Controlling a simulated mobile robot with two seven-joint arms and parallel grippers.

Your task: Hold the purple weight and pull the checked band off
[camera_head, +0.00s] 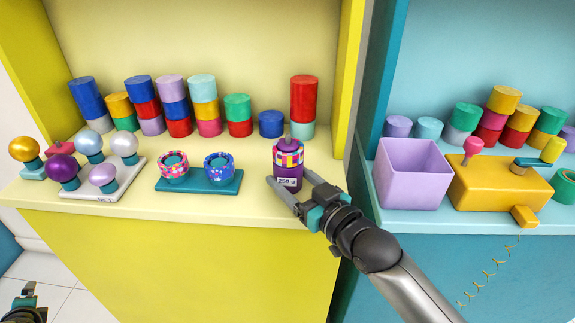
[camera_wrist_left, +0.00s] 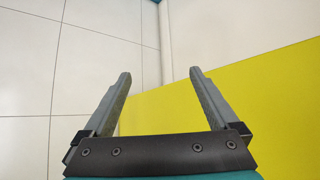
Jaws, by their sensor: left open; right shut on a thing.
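The purple weight (camera_head: 287,183) stands upright on the yellow shelf and carries a label reading 250 g. The checked band (camera_head: 288,153), in several colours, sits around its upper part, with a grey stem showing above it. My right gripper (camera_head: 294,191) is shut on the purple weight near its base, below the band, coming in from the lower right. My left gripper (camera_head: 27,303) is low at the bottom left, far from the weight. In the left wrist view my left gripper (camera_wrist_left: 160,82) is open, with nothing between its fingers.
A teal tray (camera_head: 199,190) with two patterned bands stands left of the weight. A white tray (camera_head: 102,187) with balloon-like knobs is further left. Several coloured cylinders line the back. A lilac box (camera_head: 411,174) and an orange block (camera_head: 497,184) stand on the blue shelf at right.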

